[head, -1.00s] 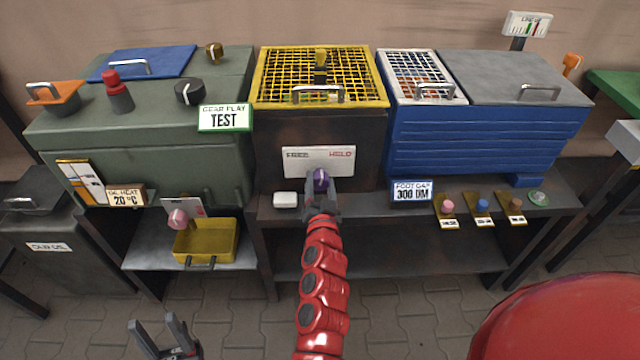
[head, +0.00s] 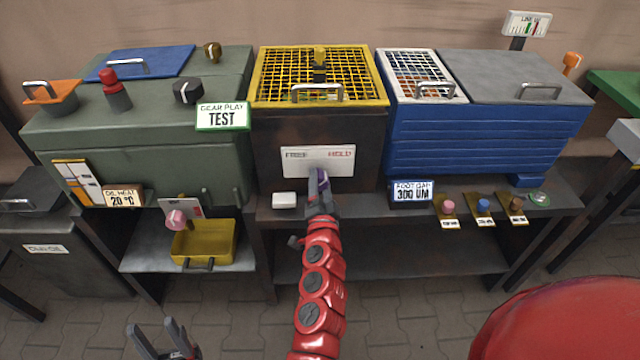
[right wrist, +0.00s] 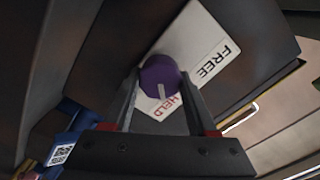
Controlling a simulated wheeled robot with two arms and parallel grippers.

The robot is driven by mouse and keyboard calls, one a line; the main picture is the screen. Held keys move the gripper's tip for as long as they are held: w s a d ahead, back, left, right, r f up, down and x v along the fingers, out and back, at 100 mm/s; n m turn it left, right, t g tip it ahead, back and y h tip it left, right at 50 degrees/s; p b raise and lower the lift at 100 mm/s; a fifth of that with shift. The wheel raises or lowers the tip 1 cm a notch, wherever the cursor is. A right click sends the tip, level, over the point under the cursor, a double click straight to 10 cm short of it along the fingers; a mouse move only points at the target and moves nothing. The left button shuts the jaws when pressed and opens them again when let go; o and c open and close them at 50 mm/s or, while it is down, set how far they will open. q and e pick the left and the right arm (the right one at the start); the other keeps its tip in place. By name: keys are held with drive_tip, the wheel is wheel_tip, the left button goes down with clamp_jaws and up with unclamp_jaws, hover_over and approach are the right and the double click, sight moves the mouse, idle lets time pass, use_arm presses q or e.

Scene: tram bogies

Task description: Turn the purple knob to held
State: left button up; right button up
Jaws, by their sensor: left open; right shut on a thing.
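My left gripper (head: 160,338) is open and empty at the bottom left, away from the knob.
A blue-framed sign (head: 411,191) and several coloured knobs stand to the right. A yellow tray (head: 203,242) sits on the lower shelf at left, beside a pink knob (head: 176,220).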

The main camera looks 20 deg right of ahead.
drive_tip(key=shift+f, duration=0.1)
drive_tip(key=o, duration=1.4)
drive_tip(key=shift+c, duration=0.2)
drive_tip(key=p+v, duration=0.4)
drive_tip(key=v, duration=1.3)
drive_tip(key=shift+s, duration=0.25)
